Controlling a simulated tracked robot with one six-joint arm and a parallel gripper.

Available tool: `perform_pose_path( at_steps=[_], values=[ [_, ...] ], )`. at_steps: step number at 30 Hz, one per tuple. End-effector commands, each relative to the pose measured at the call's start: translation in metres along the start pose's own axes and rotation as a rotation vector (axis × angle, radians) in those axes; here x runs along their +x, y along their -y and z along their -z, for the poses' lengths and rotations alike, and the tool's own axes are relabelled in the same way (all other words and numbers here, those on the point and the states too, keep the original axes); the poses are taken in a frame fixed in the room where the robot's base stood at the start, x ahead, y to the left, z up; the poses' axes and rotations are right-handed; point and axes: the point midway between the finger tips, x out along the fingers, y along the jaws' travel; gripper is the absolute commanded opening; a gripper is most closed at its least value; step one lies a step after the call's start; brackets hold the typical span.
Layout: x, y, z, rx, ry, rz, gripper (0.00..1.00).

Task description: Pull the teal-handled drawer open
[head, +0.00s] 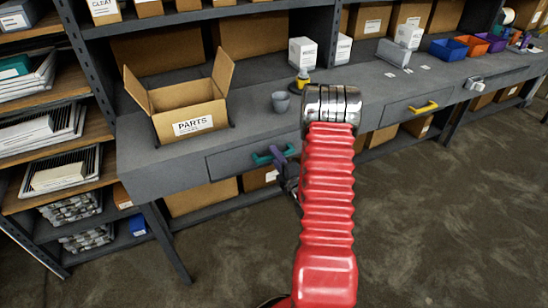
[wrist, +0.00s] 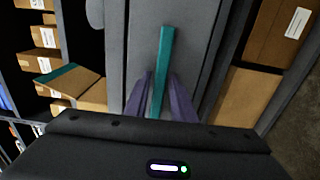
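The teal handle (head: 262,158) is on the front of a grey drawer (head: 228,164) under the left part of the bench. The drawer front looks flush with the bench. My gripper (head: 284,156) is at the handle's right part, its purple fingers partly hidden by my red arm. In the wrist view the teal handle (wrist: 166,50) runs between the two purple fingers of my gripper (wrist: 160,80). The fingers lie close on both sides of it and look shut on it. Fingertip contact is small and hard to see.
An open PARTS box (head: 190,118), a grey cup (head: 281,101) and a yellow-based item (head: 301,82) stand on the bench above. A yellow-handled drawer (head: 410,112) is to the right. Shelving (head: 50,130) stands at left. The floor (head: 440,220) in front is clear.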

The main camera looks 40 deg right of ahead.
Motion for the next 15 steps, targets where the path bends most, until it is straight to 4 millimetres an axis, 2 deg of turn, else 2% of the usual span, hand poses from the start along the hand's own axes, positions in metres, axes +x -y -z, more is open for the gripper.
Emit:
perform_pose_path(
  at_steps=[2, 9, 15],
  values=[
    [0.0000, -0.0001, 0.0001, 0.000, 0.000, 0.000, 0.17],
    [-0.0001, 0.0002, 0.0001, 0.000, 0.000, 0.001, 0.00],
    [-0.0003, 0.0008, 0.0002, 0.000, 0.000, 0.002, 0.00]
  ],
)
